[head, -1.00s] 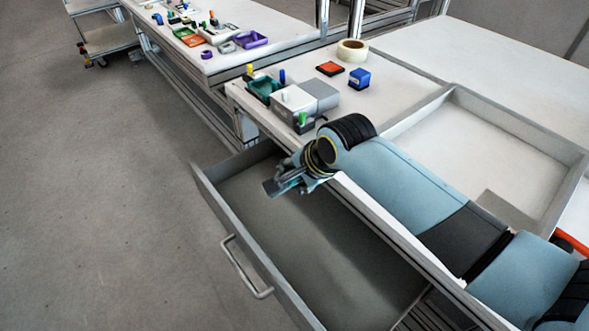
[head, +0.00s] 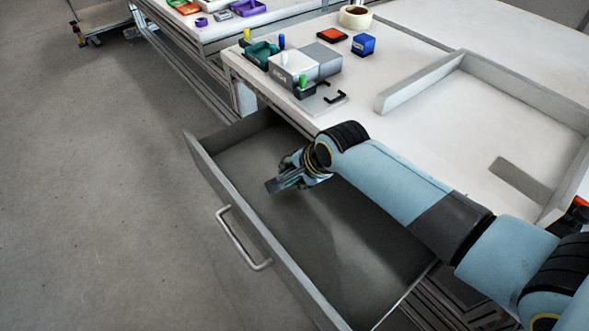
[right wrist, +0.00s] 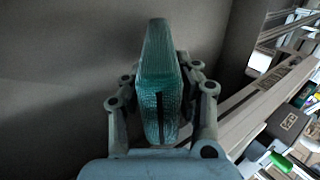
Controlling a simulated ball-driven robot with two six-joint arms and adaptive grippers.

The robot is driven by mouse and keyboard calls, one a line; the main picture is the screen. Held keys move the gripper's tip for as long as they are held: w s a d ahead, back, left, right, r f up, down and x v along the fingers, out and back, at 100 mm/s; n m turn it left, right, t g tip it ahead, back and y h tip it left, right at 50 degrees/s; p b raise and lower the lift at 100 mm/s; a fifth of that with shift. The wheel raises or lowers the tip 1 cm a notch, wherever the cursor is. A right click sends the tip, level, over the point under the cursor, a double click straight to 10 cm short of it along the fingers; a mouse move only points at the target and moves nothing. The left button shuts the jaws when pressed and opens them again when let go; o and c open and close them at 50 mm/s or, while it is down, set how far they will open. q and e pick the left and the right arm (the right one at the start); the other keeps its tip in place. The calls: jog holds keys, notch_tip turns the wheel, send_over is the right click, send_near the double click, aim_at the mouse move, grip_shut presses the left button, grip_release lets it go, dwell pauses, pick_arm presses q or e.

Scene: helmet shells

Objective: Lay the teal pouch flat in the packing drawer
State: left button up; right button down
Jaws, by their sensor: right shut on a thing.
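The teal pouch (right wrist: 158,75) is in the right wrist view, standing on edge between the two fingers of my right gripper (right wrist: 160,85), which is shut on it. In the head view my right gripper (head: 287,181) is over the open packing drawer (head: 228,180), near its far end. The pouch is hidden in the head view behind the gripper. The drawer's grey floor looks empty where it shows. Whether the pouch touches the floor cannot be told. My left gripper is not in view.
The drawer handle (head: 243,240) is on the drawer's outer front. On the worktop stand a grey box (head: 305,64), a green-teal bin (head: 262,55), a blue block (head: 363,44), an orange-red pad (head: 331,35) and a tape roll (head: 355,16). A low-walled tray (head: 425,82) lies at the right.

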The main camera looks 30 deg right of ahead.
jog(key=shift+f, duration=0.25)
jog(key=c, duration=0.9)
grip_release()
jog(key=v, duration=1.2)
